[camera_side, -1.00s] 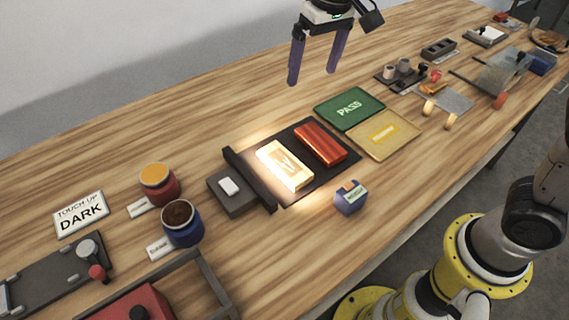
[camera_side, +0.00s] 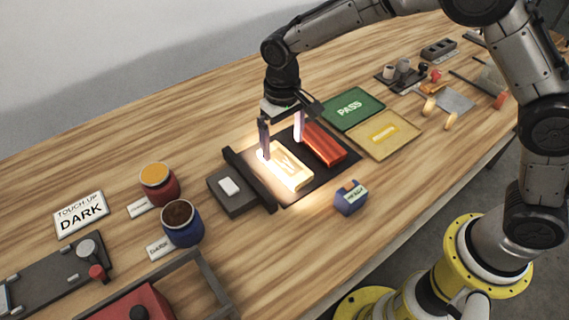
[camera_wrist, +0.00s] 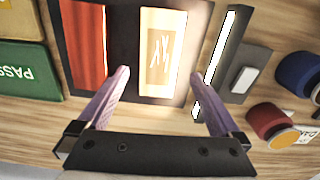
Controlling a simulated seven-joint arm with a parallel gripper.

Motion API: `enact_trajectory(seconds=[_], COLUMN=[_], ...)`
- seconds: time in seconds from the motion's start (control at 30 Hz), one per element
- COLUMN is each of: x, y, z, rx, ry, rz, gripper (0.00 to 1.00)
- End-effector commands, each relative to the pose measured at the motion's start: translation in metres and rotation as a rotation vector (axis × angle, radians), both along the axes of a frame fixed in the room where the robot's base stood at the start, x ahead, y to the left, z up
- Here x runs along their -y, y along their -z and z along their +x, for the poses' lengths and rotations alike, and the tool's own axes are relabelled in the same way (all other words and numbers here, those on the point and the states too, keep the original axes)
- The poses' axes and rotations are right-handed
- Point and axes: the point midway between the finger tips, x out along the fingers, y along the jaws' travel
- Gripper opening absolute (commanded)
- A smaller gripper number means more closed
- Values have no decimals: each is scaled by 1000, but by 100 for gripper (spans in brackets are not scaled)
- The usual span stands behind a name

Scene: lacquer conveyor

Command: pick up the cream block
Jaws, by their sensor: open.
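The cream block (camera_side: 290,168) lies flat on a dark mat (camera_side: 322,177) under a bright light, with a mark on its top. It also shows in the wrist view (camera_wrist: 160,62), ahead of the fingers. A red block (camera_side: 325,143) lies beside it on the same mat. My gripper (camera_side: 281,147) is open and empty, with its fingers at the far end of the cream block in the side view. In the wrist view my gripper (camera_wrist: 158,88) has one finger on each side of the cream block's line. Whether a finger touches anything is not clear.
A dark upright bar (camera_side: 250,180) with a grey box (camera_side: 231,193) stands at the mat's left edge. A green PASS tray (camera_side: 340,117) and a yellow tray (camera_side: 396,136) lie to the right. A small blue box (camera_side: 349,203) stands in front.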

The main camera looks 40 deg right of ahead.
Motion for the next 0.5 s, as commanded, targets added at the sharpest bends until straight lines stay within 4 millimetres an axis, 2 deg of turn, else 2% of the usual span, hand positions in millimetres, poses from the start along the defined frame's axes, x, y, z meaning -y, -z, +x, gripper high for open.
enact_trajectory(seconds=[0.3, 0.5], x=[2, 2], y=[39, 53], z=[-1, 0], rx=[-4, -1], ry=[0, 0], rz=[-1, 0], gripper=[100, 100])
